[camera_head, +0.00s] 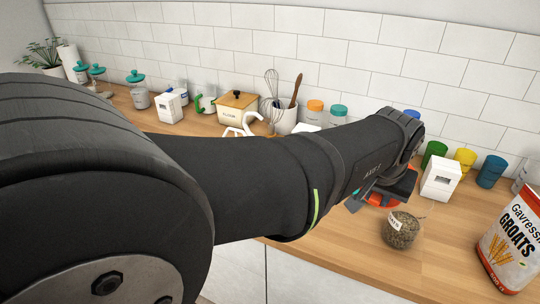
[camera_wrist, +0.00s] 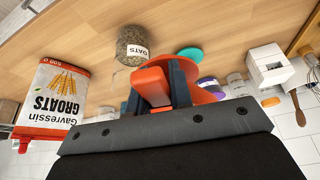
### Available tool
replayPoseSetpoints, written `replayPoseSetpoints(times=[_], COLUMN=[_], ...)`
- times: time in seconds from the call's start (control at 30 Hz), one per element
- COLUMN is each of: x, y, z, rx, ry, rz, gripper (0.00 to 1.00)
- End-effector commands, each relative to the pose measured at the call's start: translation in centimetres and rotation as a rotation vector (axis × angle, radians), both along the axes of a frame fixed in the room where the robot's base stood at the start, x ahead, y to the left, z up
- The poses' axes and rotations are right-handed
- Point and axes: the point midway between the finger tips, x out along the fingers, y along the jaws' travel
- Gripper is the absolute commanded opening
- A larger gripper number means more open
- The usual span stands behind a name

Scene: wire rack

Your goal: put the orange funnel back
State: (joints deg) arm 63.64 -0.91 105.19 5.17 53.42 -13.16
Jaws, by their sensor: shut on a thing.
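The orange funnel (camera_wrist: 206,76) is in my gripper (camera_wrist: 157,84). In the wrist view the dark fingers stand on either side of an orange part of it, and its wide round part shows behind them. In the head view only a strip of the funnel (camera_head: 384,201) shows beneath my wrist, above the counter near the glass oats jar (camera_head: 401,231). My arm hides the rest.
The groats bag (camera_head: 511,246) stands at the right. A white box (camera_head: 440,179) and green, yellow and blue cups (camera_head: 491,171) stand near the tiled wall. A utensil crock (camera_head: 285,121) and canisters line the back. Bare counter (camera_head: 345,258) shows in front of the jar.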

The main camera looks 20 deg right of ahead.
Motion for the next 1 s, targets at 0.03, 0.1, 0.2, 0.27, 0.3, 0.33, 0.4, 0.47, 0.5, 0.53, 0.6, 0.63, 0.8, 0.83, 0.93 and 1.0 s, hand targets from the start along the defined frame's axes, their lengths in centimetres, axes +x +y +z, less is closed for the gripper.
replayPoseSetpoints(times=[0.03,0.1,0.2,0.27,0.3,0.33,0.4,0.47,0.5,0.53,0.6,0.63,0.8,0.83,0.93,1.0], x=[1.0,2.0,3.0,3.4,3.6,3.9,4.5,5.3,6.0,6.6,7.9,8.4,11.7,12.2,13.6,14.2], y=[0.9,1.8,2.8,3.2,3.4,3.5,3.8,4.2,4.5,4.7,5.2,5.4,6.6,6.7,7.2,7.4], z=[-0.9,-1.8,-2.8,-3.2,-3.4,-3.5,-4.0,-4.6,-5.0,-5.4,-6.2,-6.6,-8.7,-9.0,-9.9,-10.2], rx=[0.003,0.001,0.000,-0.001,-0.002,-0.002,0.000,-0.001,-0.001,0.000,0.001,0.001,0.000,0.000,-0.002,-0.002], ry=[0.001,0.001,0.001,0.001,0.001,0.001,0.002,0.002,0.003,0.003,0.004,0.002,0.004,0.003,0.003,0.002], rz=[0.035,0.070,0.110,0.124,0.131,0.136,0.141,0.144,0.145,0.144,0.145,0.146,0.144,0.143,0.142,0.141], gripper=[0.00,0.00,0.00,0.00,0.00,0.00,0.00,0.00,0.00,0.00,0.00,0.00,0.00,0.00,0.00,0.00])
